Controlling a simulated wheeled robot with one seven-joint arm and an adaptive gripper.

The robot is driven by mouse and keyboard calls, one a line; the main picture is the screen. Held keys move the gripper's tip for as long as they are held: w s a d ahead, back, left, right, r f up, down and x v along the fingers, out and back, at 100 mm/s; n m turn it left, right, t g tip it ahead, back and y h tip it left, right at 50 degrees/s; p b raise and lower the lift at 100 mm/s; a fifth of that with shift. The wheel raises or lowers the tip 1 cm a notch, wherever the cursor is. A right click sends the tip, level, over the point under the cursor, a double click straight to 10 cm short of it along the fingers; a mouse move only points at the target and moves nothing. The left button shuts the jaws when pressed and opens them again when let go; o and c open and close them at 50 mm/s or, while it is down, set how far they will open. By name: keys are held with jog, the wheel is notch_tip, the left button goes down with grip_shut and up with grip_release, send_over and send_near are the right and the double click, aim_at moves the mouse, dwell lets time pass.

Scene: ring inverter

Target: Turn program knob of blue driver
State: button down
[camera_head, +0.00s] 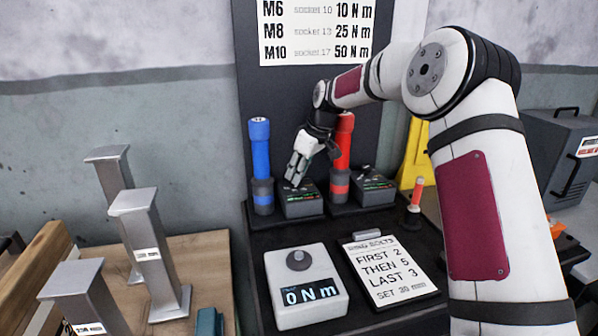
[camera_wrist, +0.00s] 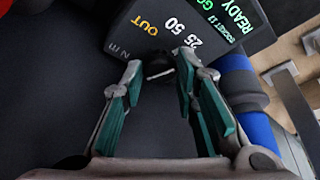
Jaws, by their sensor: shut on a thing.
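The blue driver (camera_head: 260,150) stands upright in its holder at the left of the back board. Its dark program unit (camera_head: 300,208) is just right of it. My gripper (camera_head: 292,182) reaches down onto this unit from above. In the wrist view the two teal-padded fingertips (camera_wrist: 160,70) close around the small dark program knob (camera_wrist: 157,72), which they partly hide. The unit's face (camera_wrist: 185,30) shows "25 50", "OUT" and green "READY" text beside the knob. The blue driver (camera_wrist: 245,110) shows at the right of the wrist view. The knob's exact pointing direction is unclear.
A red driver (camera_head: 343,150) and its unit (camera_head: 375,188) stand close to the right. In front are a white meter (camera_head: 300,312) reading "0 N m" and an instruction card (camera_head: 388,270). Metal posts (camera_head: 150,255) stand on the wooden bench at left.

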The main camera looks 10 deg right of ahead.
jog(key=c, duration=1.2)
grip_release()
jog(key=shift+c, duration=0.2)
jog(key=v, duration=1.2)
jog(key=shift+w+a, duration=0.1)
